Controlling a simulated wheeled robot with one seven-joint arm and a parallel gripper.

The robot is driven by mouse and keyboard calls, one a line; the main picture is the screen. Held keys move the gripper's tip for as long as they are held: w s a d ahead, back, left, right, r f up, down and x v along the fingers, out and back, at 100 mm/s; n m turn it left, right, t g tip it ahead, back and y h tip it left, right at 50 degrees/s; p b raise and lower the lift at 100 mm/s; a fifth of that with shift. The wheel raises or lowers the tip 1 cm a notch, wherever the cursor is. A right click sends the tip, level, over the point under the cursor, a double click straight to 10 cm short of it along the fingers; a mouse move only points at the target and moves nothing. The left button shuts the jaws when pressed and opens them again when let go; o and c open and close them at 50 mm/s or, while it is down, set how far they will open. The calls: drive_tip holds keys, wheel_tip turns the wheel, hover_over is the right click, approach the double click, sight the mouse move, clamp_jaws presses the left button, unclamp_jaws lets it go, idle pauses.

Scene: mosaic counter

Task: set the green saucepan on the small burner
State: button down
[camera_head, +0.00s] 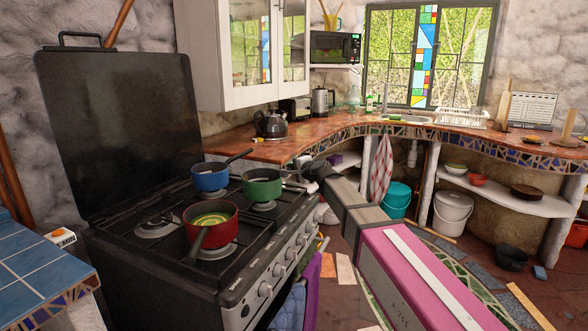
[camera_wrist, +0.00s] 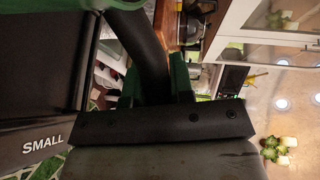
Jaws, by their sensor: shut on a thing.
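The green saucepan (camera_head: 262,187) is upright at the right of the black hob, over the right-hand burner (camera_head: 264,206). I cannot tell whether its base touches the grate. My gripper (camera_head: 304,180) is at the pan's right side, shut on its handle. In the wrist view the dark handle (camera_wrist: 150,45) runs up from between the jaws (camera_wrist: 155,90), and a green curved piece of the pan (camera_wrist: 115,4) shows at the top. A bare burner (camera_head: 155,227) is at the left of the hob. The word SMALL (camera_wrist: 42,144) shows on a dark surface in the wrist view.
A red pan (camera_head: 211,220) with yellow-green contents stands at the front, handle forward. The raised black lid (camera_head: 118,125) backs the hob. A kettle (camera_head: 271,124) stands on the counter.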

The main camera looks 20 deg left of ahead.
drive_tip(key=shift+f, duration=0.3)
drive_tip(key=c, duration=0.9)
unclamp_jaws()
drive_tip(key=shift+f, duration=0.1)
drive_tip(key=shift+s+d, duration=0.1)
drive_tip(key=v, duration=1)
drive_tip(key=s+d+f+n+g+h, duration=0.2)
drive_tip(key=d+f+n+g+h, duration=0.35)
drive_tip(key=d+f, duration=1.65)
drive_tip(key=s+d+f+g+h, duration=0.1)
drive_tip(key=s+d+f, duration=0.3)
drive_tip(key=d, duration=0.4)
drive_tip(key=s+d+f+g+h, duration=0.1)
drive_tip(key=s+d+f+h, duration=0.3)
drive_tip(key=d+f, duration=0.2)
drive_tip(key=s+d+f+g+h, duration=0.2)
drive_tip(key=s+d+f, duration=0.2)
drive_tip(key=d, duration=0.6)
drive_tip(key=shift+s+d+f, duration=0.2)
drive_tip(key=shift+s+f, duration=0.2)
drive_tip(key=shift+f, duration=0.1)
